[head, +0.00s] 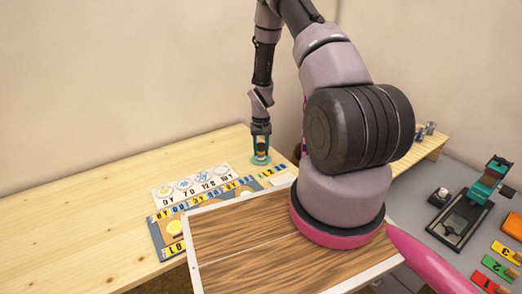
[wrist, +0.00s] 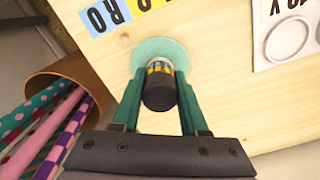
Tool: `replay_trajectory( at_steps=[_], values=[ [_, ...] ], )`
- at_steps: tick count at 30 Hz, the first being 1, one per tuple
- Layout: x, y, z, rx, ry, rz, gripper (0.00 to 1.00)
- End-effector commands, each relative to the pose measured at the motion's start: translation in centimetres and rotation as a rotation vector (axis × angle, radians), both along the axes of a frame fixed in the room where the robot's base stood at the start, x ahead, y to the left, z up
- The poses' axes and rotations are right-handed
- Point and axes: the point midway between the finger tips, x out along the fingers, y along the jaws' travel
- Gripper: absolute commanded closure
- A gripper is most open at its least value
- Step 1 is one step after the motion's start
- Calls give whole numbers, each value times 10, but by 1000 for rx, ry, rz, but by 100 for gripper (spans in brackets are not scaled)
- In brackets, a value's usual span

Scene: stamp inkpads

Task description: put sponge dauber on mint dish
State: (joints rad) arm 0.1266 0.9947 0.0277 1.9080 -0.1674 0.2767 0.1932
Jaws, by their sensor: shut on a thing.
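The sponge dauber (wrist: 160,92) has a dark rounded end and a yellow-and-black patterned band. My gripper (wrist: 160,74) is shut on it, with one green finger on each side. It points down over the mint dish (wrist: 150,47), a pale green disc lying flat on the wooden table. In the head view my gripper (head: 261,146) is at the table's far right part, directly above the mint dish (head: 260,161). The dauber's lower end overlaps the dish in the wrist view. I cannot tell whether it touches the dish.
White and blue cards with letters and numbers (head: 190,185) lie left of the dish. A brown cup (wrist: 72,78) with patterned rolls stands beside the table edge in the wrist view. A wooden-topped board (head: 240,240) is in front. The table's left side is clear.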

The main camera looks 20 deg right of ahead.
Motion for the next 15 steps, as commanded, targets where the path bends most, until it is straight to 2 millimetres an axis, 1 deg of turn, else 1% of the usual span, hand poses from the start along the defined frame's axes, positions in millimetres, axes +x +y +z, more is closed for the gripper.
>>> replay_trajectory(
  at_steps=[1,2,3,4,12,15],
  values=[
    [0,0,-2,0,1,0,97],
    [0,0,-2,0,1,0,45],
    [0,0,-1,0,1,0,30],
    [0,0,-1,0,1,0,27],
    [0,0,-1,0,0,0,27],
    [0,0,4,0,-1,0,27]
  ],
)
